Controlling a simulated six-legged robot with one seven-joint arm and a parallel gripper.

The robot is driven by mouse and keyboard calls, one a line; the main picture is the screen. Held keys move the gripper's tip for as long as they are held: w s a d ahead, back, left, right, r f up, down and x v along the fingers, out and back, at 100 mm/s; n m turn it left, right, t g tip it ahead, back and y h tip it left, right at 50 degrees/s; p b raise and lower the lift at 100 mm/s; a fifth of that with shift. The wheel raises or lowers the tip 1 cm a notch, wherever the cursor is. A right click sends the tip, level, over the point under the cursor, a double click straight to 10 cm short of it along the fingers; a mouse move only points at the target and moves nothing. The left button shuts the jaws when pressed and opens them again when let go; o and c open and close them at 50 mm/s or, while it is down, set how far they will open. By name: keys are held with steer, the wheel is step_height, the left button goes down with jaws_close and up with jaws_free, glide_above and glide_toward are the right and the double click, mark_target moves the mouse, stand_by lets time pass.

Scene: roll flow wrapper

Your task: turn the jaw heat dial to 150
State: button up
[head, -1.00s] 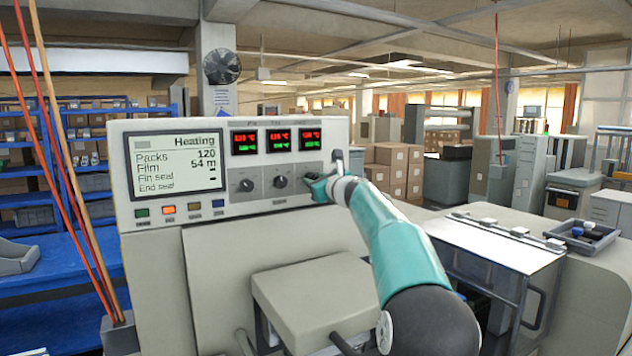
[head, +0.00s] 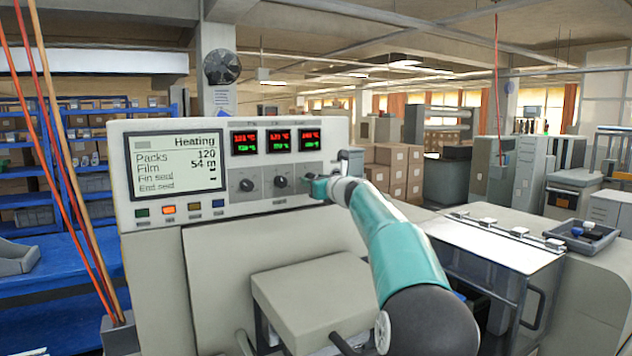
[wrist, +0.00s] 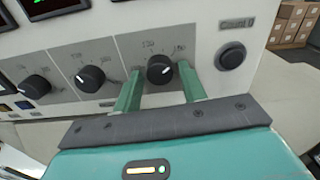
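The control panel carries a row of three black dials. The rightmost dial (wrist: 160,69) is between my gripper's fingers in the wrist view. It has a pale pointer mark, and small numbers are printed above it, too blurred to read surely. I cannot read a label that names it as jaw heat. My gripper (wrist: 160,72) is open, with one green finger on each side of this dial and a narrow gap showing on both sides. In the head view my gripper (head: 319,187) hides this dial at the panel's right end.
The middle dial (wrist: 90,78) and left dial (wrist: 34,86) sit left of my gripper. A round black button (wrist: 231,55) is close to its right, by a "Count 0" label. Red and green displays (head: 279,141) are above the dials. A "Heating" screen (head: 176,165) is at left.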

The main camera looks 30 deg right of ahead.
steer(key=shift+o, duration=0.5)
steer(key=s, duration=1.3)
steer(key=shift+s+a, duration=0.35)
steer(key=shift+a, duration=0.05)
